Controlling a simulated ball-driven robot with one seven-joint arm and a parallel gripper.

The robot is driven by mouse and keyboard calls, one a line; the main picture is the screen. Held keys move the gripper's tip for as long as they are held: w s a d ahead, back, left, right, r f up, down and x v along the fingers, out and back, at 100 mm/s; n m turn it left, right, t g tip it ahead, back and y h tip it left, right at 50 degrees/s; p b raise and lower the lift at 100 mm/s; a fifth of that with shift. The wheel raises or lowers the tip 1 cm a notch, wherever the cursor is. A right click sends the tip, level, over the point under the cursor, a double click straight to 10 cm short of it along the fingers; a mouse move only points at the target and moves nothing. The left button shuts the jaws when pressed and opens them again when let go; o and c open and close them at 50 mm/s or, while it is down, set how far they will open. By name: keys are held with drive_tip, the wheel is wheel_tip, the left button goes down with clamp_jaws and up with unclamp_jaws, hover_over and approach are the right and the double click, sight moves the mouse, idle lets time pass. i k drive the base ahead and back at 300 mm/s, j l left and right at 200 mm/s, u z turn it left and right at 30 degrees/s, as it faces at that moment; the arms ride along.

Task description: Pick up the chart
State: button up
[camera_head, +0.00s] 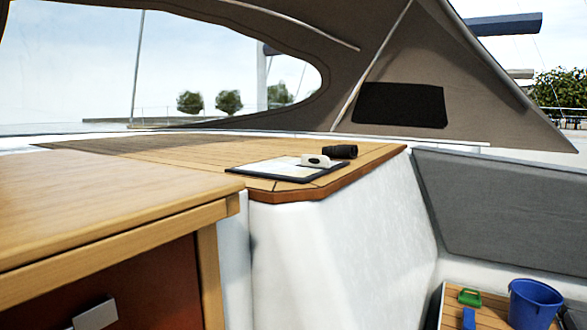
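The chart (262,170) looks like a white sheet with a dark edge or backing. It lies flat on the wooden deck ledge (220,155) near its rounded front corner. A small white object (315,161) rests on or against its right part and hides a bit of it. A black cylindrical object, perhaps binoculars (340,151), lies just behind the chart on the right. My gripper is not in view.
A wooden cabinet (100,215) with a metal handle (95,314) fills the left foreground. A grey cushioned backrest (500,210) is at right. The ledge left of the chart is clear.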

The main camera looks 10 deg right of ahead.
sight(306, 169)
drive_tip(key=i+l, duration=0.2)
drive_tip(key=l, duration=0.2)
drive_tip(key=i+l, duration=0.25)
drive_tip(key=l, duration=0.15)
drive_tip(key=i+l, duration=0.2)
drive_tip(key=l, duration=0.2)
drive_tip(key=i+l+z, duration=0.1)
drive_tip(key=l, duration=0.3)
drive_tip(key=i, duration=0.1)
